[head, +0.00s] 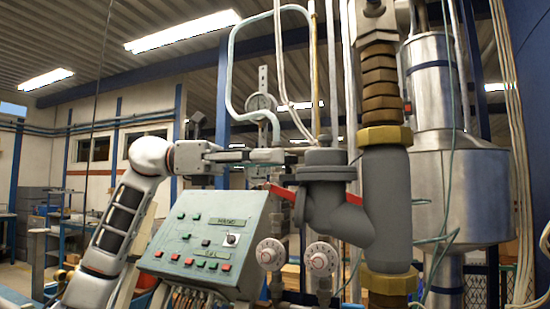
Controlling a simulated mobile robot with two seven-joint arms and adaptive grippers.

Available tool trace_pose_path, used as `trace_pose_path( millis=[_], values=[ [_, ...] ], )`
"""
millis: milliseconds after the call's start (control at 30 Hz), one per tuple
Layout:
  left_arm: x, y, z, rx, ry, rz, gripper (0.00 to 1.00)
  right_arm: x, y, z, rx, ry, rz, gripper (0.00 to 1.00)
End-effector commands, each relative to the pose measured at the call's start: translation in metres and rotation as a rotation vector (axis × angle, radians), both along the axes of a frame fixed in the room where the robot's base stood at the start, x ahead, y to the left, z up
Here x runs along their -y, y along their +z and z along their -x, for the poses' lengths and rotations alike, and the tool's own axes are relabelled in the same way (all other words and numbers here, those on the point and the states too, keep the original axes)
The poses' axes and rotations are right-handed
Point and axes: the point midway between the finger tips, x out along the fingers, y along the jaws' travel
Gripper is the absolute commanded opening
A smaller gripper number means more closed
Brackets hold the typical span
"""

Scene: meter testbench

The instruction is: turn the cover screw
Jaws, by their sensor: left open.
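My left gripper (278,156) reaches in from the left, level, and points right toward a dark grey angled valve body (335,208). Its fingers are open, seen nearly edge-on, and no object shows between them. The fingertips end a little left of the body's round flanged top cover (325,172); I cannot tell whether they touch anything. A small stub stands on top of the cover, but I cannot clearly make out which part is the cover screw. A red lever (284,192) sticks out left below the fingers. My right gripper is out of view.
A green control panel (205,240) with buttons stands below my left arm. Two white round dials (320,259) sit under the valve. A thick grey pipe (385,205) with brass fittings rises at right, before a large metal tank (455,180). Thin pipes run behind the gripper.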

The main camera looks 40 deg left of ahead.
Motion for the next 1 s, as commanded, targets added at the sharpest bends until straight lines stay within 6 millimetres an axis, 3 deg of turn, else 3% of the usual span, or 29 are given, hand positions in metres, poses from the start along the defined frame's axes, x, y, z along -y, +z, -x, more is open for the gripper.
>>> trace_pose_path(
  millis=[367, 533, 1000],
  values=[
    [0.0078, 0.0003, -0.0034, 0.000, 0.001, 0.001, 0.40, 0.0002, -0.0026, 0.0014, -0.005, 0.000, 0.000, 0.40],
    [0.0076, 0.0003, -0.0033, 0.000, 0.001, 0.001, 0.02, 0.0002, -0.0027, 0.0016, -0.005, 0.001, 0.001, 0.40],
    [0.0080, 0.0005, -0.0007, 0.004, 0.076, -0.003, 0.02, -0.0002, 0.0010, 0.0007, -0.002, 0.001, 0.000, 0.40]
  ],
)
